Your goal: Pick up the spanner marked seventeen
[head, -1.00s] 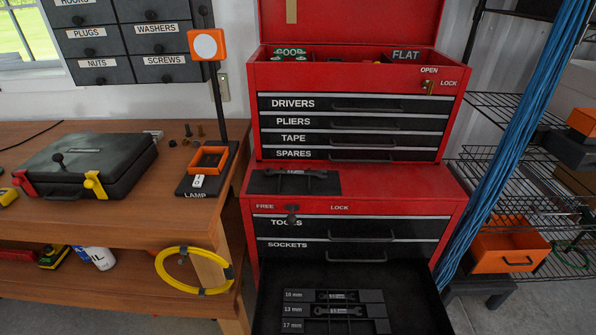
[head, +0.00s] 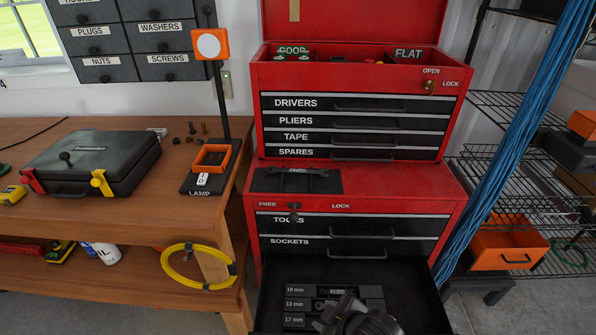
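The open bottom drawer (head: 415,290) of the red chest holds a dark rack with rows labelled 13 mm and 17 mm, and a top row whose label is hard to read. The 17 mm row label (head: 294,320) shows at the near end. A dark spanner (head: 330,291) lies in the top row. My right gripper (head: 333,312) is over the near part of the rack and hides much of the 13 mm and 17 mm rows. I cannot tell whether its fingers are open or touching anything. Another dark spanner (head: 292,172) lies on a black mat on the chest ledge. My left gripper is out of view.
The shut TOOLS and SOCKETS drawers (head: 390,227) stand just behind the open drawer. A wooden bench (head: 100,222) with a yellow cable coil is on the left. A blue cable bundle (head: 520,130) and wire shelves are on the right.

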